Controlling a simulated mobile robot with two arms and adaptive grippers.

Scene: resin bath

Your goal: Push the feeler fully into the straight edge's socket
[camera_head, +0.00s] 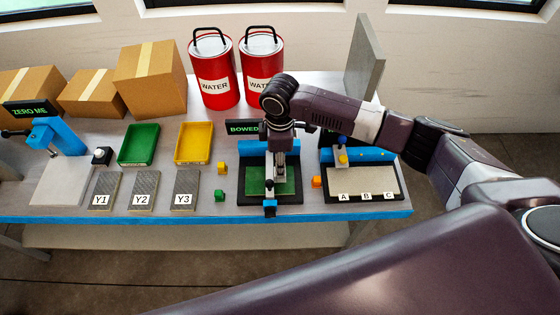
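My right gripper (274,172) points down over a green panel (287,187) in a black and blue fixture. I cannot tell its opening or whether it holds anything; the wrist covers much of the spot. A narrow dark bar with a blue end block (270,208), perhaps the straight edge, lies across the panel directly below and in front of the gripper. Its socket and the feeler cannot be made out. My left gripper is not in view.
A sign reading BOWED (243,128) stands behind the fixture. A tray marked A, B, C (390,197) lies to the right. Green (138,161) and yellow (180,158) bins and plates Y1 to Y3 are to the left. Red WATER cans (215,98) and boxes stand behind.

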